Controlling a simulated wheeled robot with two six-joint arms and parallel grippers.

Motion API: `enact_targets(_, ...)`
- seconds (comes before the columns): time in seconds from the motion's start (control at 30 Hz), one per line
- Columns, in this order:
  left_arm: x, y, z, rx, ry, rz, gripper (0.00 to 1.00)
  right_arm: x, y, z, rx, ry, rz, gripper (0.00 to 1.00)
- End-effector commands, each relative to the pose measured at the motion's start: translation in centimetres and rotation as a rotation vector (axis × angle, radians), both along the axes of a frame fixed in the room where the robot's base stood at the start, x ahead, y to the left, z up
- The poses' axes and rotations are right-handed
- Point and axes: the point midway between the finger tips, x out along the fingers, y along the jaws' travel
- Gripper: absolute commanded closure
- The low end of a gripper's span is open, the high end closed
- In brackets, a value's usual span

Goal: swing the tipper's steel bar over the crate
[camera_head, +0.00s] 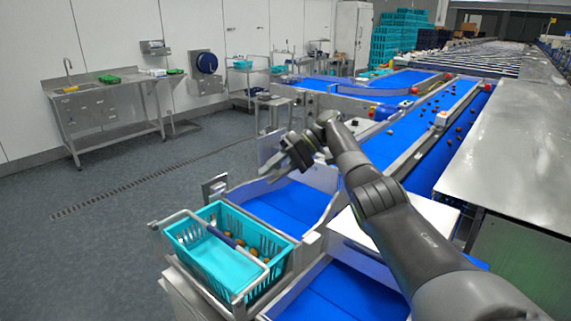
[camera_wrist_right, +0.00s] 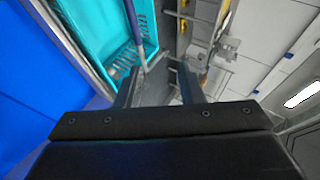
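The tipper's steel bar (camera_head: 255,257), with a dark blue grip sleeve (camera_head: 222,238), runs across above the crate's top from back left to front right. Crate (camera_wrist_right: 92,22) and bar (camera_wrist_right: 135,25) also show in the right wrist view. My right gripper (camera_head: 291,152) is in the air beyond the crate, apart from the bar. Its two fingers (camera_wrist_right: 160,90) are spread with nothing seen between them. My left gripper is not in view.
A blue chute (camera_head: 290,205) with steel side walls lies right of the crate. Blue belts (camera_head: 435,150) carrying scattered dates run to the back right. A steel table (camera_head: 520,120) stands at the right. The grey floor (camera_head: 110,240) at left is clear.

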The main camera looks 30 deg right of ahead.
Motion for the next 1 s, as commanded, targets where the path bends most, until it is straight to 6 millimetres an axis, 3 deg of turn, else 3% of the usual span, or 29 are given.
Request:
enact_targets(0.5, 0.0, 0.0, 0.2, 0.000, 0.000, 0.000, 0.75, -0.2, -3.2, 1.5, 0.001, -0.001, -0.001, 0.66)
enact_targets(1.0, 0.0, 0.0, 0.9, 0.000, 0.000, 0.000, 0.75, -0.3, -3.4, 1.7, 0.001, 0.000, 0.000, 0.66)
